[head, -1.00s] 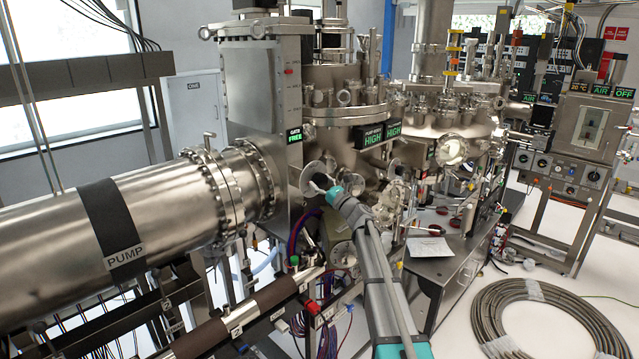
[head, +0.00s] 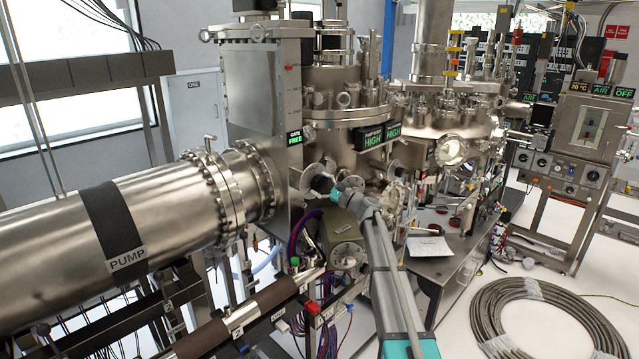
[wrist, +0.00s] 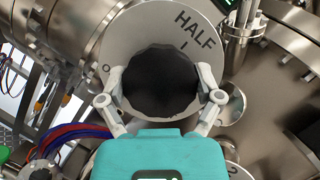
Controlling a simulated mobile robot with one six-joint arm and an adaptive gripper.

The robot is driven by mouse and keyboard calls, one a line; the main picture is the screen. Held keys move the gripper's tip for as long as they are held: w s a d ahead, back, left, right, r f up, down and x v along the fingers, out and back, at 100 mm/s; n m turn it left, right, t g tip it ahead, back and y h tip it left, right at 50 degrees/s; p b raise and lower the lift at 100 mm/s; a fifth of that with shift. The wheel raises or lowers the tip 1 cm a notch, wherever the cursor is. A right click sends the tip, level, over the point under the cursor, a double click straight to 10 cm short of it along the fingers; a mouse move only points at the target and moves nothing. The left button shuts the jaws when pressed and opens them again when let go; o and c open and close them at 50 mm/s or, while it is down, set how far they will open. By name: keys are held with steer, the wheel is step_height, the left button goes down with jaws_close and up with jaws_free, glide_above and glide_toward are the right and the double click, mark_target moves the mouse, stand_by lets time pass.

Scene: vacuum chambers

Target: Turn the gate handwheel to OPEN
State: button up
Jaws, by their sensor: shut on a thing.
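The gate handwheel is a black, lobed knob (wrist: 160,82) in front of a round metal dial plate (wrist: 150,25). The plate reads HALF at upper right, with a short line under it, and has a small round mark at left. My gripper (wrist: 161,92) is shut on the knob, one pale finger on each side. In the head view the knob (head: 321,184) and my gripper (head: 328,188) are at the lower right of the tall gate housing (head: 262,90). A small sign (head: 295,138) there reads GATE FREE. The knob hides part of the dial.
A large pump cylinder (head: 50,240) lies at left. Metal chambers (head: 345,100) with flanges and ports stand close behind my gripper. Cables (head: 300,235) hang below it. A coiled hose (head: 545,315) lies on the open floor at right.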

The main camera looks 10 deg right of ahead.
steer(key=shift+a+n+g+p, duration=0.1)
steer(key=shift+n+g+p, duration=0.25)
steer(key=shift+n, duration=0.75)
steer(key=o, duration=0.9)
